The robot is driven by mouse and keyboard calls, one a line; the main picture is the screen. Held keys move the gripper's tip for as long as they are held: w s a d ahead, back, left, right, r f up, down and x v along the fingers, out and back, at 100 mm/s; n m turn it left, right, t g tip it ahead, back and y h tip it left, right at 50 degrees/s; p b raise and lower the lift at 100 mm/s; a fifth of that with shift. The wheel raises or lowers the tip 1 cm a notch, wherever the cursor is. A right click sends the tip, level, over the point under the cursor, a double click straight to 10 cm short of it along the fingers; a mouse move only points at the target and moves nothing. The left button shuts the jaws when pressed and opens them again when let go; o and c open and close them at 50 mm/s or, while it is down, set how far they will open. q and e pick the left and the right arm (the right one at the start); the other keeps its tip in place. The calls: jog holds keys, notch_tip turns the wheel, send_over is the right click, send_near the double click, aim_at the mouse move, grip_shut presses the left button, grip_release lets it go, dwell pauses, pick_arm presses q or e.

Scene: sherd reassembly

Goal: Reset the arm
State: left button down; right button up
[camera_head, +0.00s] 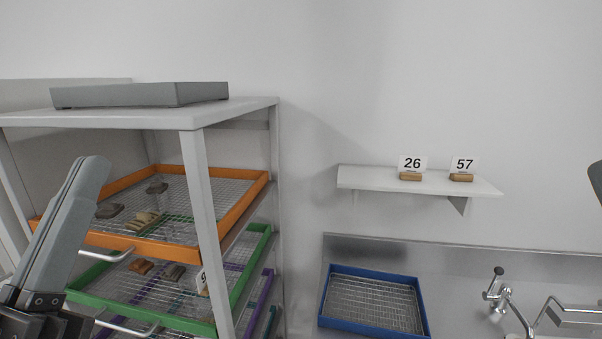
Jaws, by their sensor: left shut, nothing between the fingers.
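My left gripper (92,170) stands at the lower left, its grey fingers shut and pointing up, with nothing between them. It is in front of the left side of the rack and hides part of the trays there. At the right edge, a small dark grey tip (597,178) shows, which looks like part of my right gripper; the rest is outside the picture.
A rack (199,190) at left holds an orange tray (240,208) and a green tray (252,262) with sherds. A blue tray (375,272) sits on the counter near a tap (497,285). A wall shelf (375,180) holds cards 26 and 57.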

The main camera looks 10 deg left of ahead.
pick_arm(q)
notch_tip(320, 180, up, 40)
jog(key=s+d+m+h+p, duration=0.2)
jog(key=p, duration=3.5)
jog(key=shift+r+m+t+p, duration=0.15)
jog(key=shift+m+t+p, duration=0.15)
jog(key=shift+s, duration=0.1)
